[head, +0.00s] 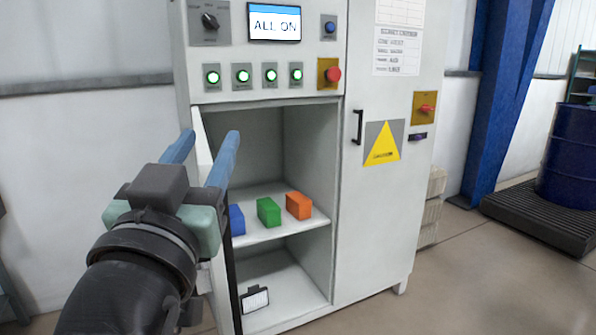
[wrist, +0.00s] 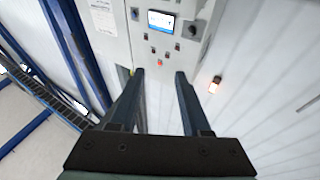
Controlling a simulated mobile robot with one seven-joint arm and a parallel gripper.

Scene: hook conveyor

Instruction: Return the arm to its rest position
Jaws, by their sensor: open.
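My gripper (head: 206,150) is in the left part of the head view, in front of the open left side of the white cabinet (head: 384,220). Its two blue fingers are spread apart with nothing between them. In the wrist view my gripper (wrist: 158,75) also shows open and empty, its fingers pointing toward the cabinet's control panel (wrist: 168,28). My arm comes in from the lower left of the head view and hides part of the cabinet's left edge.
Blue (head: 237,219), green (head: 268,212) and orange (head: 299,205) blocks stand on the cabinet shelf (head: 285,228). The display (head: 274,23) reads "ALL ON" above several lit green buttons. A blue post (head: 497,100) and blue drum (head: 570,155) stand right. Floor at front right is clear.

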